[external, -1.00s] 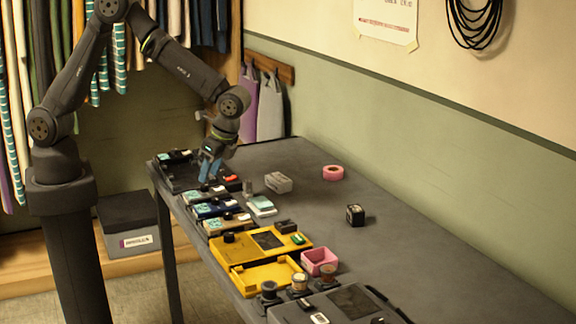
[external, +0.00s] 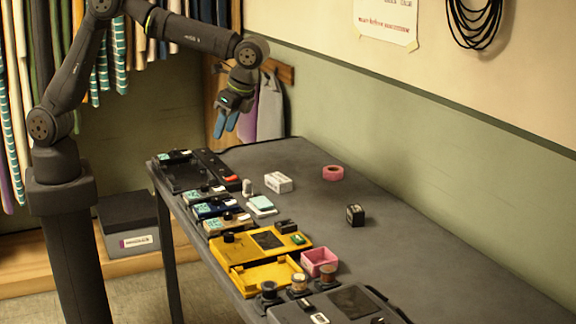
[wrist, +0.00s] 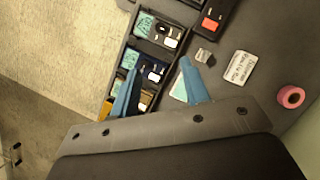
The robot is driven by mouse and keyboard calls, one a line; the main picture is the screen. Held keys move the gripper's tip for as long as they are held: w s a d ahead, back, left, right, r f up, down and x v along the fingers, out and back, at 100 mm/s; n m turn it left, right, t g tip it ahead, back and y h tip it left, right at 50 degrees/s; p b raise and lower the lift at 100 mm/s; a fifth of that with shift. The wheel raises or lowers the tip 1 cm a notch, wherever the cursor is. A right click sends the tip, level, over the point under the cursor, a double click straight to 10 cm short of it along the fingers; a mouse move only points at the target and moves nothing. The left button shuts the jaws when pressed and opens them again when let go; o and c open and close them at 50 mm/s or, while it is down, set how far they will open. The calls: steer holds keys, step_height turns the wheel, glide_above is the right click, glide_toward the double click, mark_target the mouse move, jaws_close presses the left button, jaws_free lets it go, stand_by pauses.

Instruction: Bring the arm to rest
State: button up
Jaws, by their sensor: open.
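My gripper (external: 226,122) hangs in the air above the far end of the dark table (external: 400,240). Its two blue fingers point down and stand apart, with nothing between them. In the wrist view my gripper (wrist: 158,82) also shows spread, empty fingers. Below them is a row of small boxed devices with teal faces (wrist: 130,57). My arm is raised and bent, clear of everything on the table.
Yellow trays (external: 260,245), a pink box (external: 320,262) and several small dark jars line the table's near side. A white labelled box (external: 278,182), a pink tape roll (external: 333,173) and a black cube (external: 355,215) lie farther right. The table's right side is mostly clear.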

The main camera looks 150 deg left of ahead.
mark_target(203, 186)
steer(key=shift+f, duration=0.15)
steer(key=x, duration=1.7)
steer(key=shift+d+f, duration=0.1)
steer(key=v, duration=1.7)
steer(key=x, duration=1.6)
steer(key=shift+s+d+f, duration=0.1)
steer(key=shift+s+f, duration=0.05)
steer(key=shift+f, duration=0.25)
steer(key=shift+d+f+m+y, duration=0.15)
steer(key=shift+m+y, duration=0.15)
steer(key=shift+m, duration=0.8)
steer(key=m+y, duration=0.1)
steer(key=m, duration=0.3)
steer(key=shift+d+m+g+y, duration=0.15)
steer(key=shift+m+g+y, duration=0.15)
steer(key=shift+g+y, duration=0.1)
steer(key=shift+v, duration=1.8)
